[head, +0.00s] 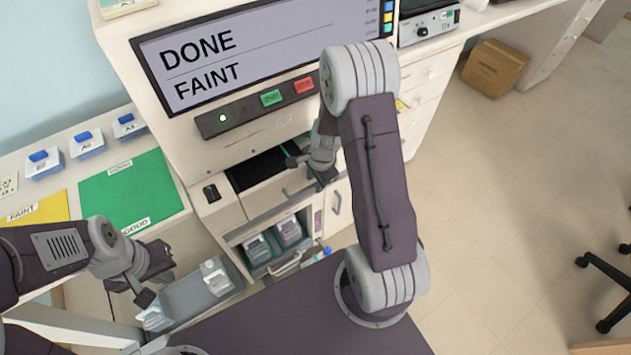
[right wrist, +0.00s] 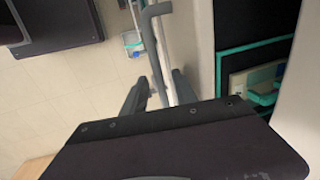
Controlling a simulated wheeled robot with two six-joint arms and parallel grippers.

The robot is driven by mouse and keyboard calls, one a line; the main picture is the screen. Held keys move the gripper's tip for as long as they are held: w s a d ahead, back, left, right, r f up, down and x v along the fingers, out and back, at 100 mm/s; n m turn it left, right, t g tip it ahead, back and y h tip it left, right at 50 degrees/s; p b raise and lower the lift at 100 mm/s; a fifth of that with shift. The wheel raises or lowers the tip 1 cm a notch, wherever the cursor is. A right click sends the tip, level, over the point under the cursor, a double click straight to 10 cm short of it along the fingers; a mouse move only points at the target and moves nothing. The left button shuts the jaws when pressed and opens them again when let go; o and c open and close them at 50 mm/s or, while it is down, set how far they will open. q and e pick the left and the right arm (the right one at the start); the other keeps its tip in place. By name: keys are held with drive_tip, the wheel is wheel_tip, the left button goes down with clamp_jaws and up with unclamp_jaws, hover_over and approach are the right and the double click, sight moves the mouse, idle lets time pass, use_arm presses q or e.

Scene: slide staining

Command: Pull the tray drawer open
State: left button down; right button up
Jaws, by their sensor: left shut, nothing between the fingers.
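The tray drawer has a pale front with a grey bar handle (head: 268,213), below the dark slot of the machine. In the right wrist view the bar handle (right wrist: 155,45) runs between the two dark fingertips of my right gripper (right wrist: 160,92). The fingers are apart, one on each side of the bar; whether they touch it I cannot tell. In the head view my right gripper (head: 298,160) is at the machine's front, partly hidden by its own wrist. My left gripper (head: 144,297) is shut and empty, at the lower left above a grey tray (head: 185,292).
The machine display (head: 250,50) reads DONE FAINT. An open compartment (head: 272,268) holding small racks is below the handle. A green mat (head: 125,190) and a yellow mat (head: 40,211) lie on the left bench. A cardboard box (head: 495,68) stands on the open floor.

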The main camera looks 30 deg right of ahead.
clamp_jaws()
idle(1.3)
